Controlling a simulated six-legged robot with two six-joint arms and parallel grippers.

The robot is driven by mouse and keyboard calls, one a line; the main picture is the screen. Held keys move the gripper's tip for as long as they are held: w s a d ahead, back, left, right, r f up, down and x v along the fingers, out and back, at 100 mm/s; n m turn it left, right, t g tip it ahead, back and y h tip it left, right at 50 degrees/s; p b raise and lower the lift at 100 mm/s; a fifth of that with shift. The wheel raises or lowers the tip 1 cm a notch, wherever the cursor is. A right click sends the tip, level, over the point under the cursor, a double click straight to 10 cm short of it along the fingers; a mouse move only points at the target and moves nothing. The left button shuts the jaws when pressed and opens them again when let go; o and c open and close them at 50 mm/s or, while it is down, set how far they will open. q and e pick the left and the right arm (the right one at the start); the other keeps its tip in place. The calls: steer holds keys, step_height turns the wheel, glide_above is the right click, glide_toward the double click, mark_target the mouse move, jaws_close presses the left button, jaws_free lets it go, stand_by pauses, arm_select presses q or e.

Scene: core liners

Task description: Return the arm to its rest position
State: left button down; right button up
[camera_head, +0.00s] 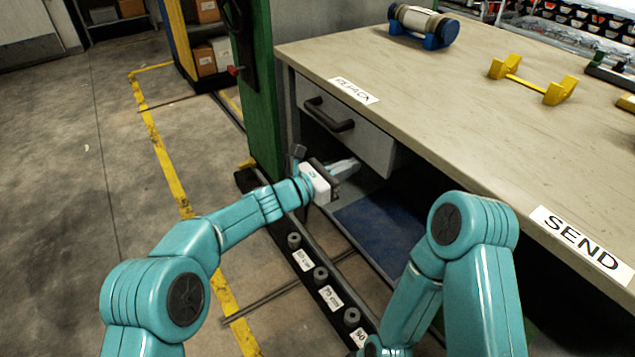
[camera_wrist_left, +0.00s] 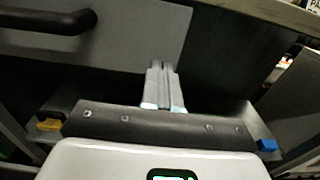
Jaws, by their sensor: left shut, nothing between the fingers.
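My left arm, teal, reaches in from the left in the head view. My left gripper (camera_head: 347,166) is in front of the bench, just below the grey drawer (camera_head: 352,134) and its dark handle (camera_head: 328,117). In the left wrist view its two fingers (camera_wrist_left: 162,88) are together with nothing between them. The drawer face (camera_wrist_left: 130,45) and handle (camera_wrist_left: 45,20) show above and left of the fingers there. My right arm, teal, is folded at the lower right of the head view. Its gripper is outside the picture.
The workbench (camera_head: 440,90) carries a cylinder on a blue cradle (camera_head: 421,25), a yellow stand (camera_head: 532,82) and SEND (camera_head: 580,238) and REJECT (camera_head: 353,91) labels. A green post (camera_head: 262,90) stands close left of the drawer. A black labelled rail (camera_head: 318,272) runs below my left arm. Open floor lies left.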

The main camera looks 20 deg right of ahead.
arm_select(q)
steer(key=a+f+n+t+y, duration=0.1)
steer(key=a+f+n, duration=0.15)
steer(key=a, duration=1.15)
steer(key=s+a+f+m+g+y, duration=0.1)
steer(key=s+a+f+g+y, duration=0.15)
steer(key=s+f, duration=0.45)
steer(key=s+a+f+m+g+y, duration=0.2)
steer(key=s+a+f, duration=0.2)
steer(key=f, duration=0.6)
steer(key=s+a+f+m+g+y, duration=0.1)
steer(key=s+a+f+m+y, duration=0.2)
steer(key=s+a+f+m, duration=0.35)
steer(key=s+a+f+m+g+y, duration=0.1)
steer(key=s+a+f+m+y, duration=0.2)
steer(key=s, duration=0.7)
steer(key=s+a+f+m+g+y, duration=0.2)
steer(key=s+a+f+m, duration=0.2)
steer(key=s+m, duration=0.3)
step_height(320, 180, up, 23)
steer(key=w+m+t+p, duration=0.1)
steer(key=m+t+p, duration=0.1)
steer(key=p, duration=2.2)
steer(key=shift+w+r+m, duration=0.15)
steer(key=shift+r+m, duration=0.05)
steer(key=shift+m, duration=0.1)
